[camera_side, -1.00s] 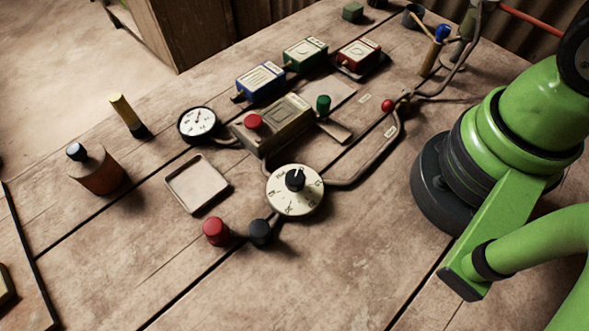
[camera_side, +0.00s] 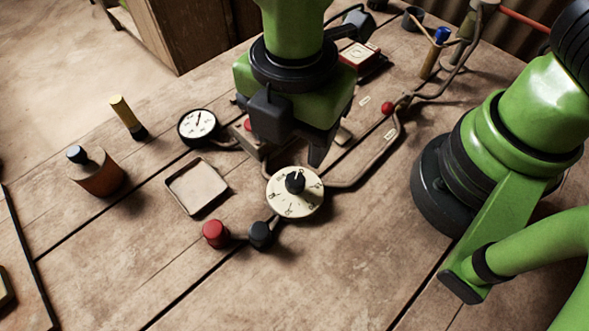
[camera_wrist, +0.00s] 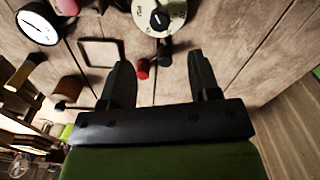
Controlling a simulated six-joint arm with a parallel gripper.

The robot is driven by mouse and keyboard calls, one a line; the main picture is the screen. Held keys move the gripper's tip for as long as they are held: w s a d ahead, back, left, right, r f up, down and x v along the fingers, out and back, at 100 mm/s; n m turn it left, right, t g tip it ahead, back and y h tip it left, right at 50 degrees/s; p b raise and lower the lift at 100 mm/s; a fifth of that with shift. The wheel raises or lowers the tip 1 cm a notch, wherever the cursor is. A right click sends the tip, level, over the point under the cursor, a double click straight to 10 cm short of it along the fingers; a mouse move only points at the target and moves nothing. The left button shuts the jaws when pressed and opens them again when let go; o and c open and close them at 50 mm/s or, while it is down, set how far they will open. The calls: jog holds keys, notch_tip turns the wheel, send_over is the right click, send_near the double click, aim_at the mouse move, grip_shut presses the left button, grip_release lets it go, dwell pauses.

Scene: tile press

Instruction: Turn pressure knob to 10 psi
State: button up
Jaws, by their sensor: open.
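The pressure knob is a black knob (camera_side: 295,182) at the centre of a round cream dial (camera_side: 296,205) with dark markings. The dial lies on the wooden table and also shows at the top of the wrist view (camera_wrist: 178,8). A round white gauge (camera_side: 198,124) with a black rim stands to its upper left; it shows in the wrist view too (camera_wrist: 38,27). My gripper (camera_wrist: 160,78) is open, its two black fingers spread with nothing between them. In the side view it hangs just behind the dial, apart from the knob, and hides much of the press.
A shallow square tray (camera_side: 171,187) lies left of the dial. A red knob (camera_side: 215,233) and a black knob (camera_side: 260,234) stand in front. A pipe (camera_side: 375,160) with a red ball runs to the right. The front table area is clear.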

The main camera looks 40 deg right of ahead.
aim_at(294, 180)
notch_tip(294, 180, down, 10)
jog(key=shift+r, duration=0.2)
jog(key=shift+c, duration=0.2)
jog(key=c, duration=0.9)
